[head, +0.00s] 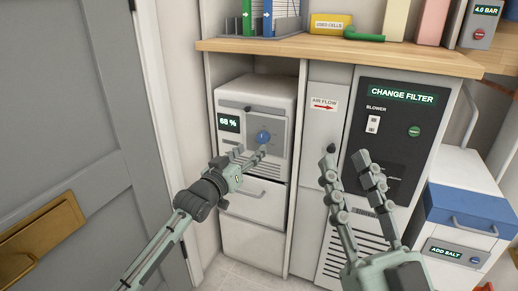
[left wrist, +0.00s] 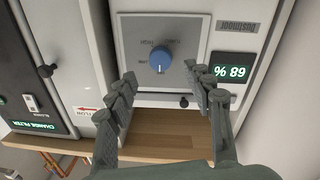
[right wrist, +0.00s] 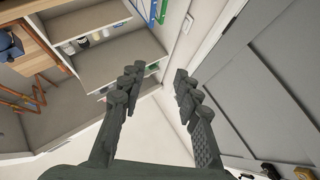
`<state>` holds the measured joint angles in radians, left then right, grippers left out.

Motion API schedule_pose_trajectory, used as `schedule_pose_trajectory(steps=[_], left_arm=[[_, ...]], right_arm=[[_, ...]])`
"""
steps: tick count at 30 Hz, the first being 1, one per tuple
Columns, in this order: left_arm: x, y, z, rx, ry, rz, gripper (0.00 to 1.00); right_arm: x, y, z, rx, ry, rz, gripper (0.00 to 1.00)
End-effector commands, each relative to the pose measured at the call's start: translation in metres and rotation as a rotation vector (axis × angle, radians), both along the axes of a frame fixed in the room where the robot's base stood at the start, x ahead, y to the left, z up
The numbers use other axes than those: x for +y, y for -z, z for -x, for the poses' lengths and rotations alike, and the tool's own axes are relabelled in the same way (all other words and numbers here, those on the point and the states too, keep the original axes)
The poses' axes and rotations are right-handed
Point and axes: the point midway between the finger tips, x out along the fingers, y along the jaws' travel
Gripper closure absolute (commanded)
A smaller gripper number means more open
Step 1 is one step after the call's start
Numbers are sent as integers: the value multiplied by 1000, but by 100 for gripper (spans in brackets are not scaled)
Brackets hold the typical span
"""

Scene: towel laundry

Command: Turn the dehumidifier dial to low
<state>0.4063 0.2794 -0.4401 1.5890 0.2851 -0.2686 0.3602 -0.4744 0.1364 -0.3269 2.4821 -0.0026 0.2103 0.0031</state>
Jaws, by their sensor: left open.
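The dehumidifier (head: 257,222) is a white cabinet under the wooden counter, with a green "68 %" display (head: 228,122). Its round blue dial (head: 263,137) sits on a grey square panel. In the left wrist view, which is upside down, the dial (left wrist: 162,60) has a white mark at its lower edge; the small labels around it are hard to read. My left gripper (head: 250,152) is open just in front of the panel, its fingertips (left wrist: 160,78) apart on either side below the dial in that view, not closed on it. My right gripper (head: 347,154) is open and empty, well right of the dial.
The wooden counter (head: 340,50) overhangs the dehumidifier. A dark "CHANGE FILTER" panel (head: 402,95) stands to the right, behind my right gripper. A blue and white "ADD SALT" unit (head: 470,205) is at far right. A grey door (head: 75,130) stands at left.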

Motion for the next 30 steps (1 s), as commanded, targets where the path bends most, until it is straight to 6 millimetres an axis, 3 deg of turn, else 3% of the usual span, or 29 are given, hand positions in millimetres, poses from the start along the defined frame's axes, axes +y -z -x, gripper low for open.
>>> schedule_pose_trajectory(steps=[10,22,30], left_arm=[[-21,1,-48,0,0,-1,48],[-25,0,-56,1,0,-2,48],[-25,0,-56,2,0,-2,82]], right_arm=[[-9,-14,13,-145,13,-47,67],[-11,-18,17,-177,15,-57,67],[-11,-18,17,-176,16,-56,67]])
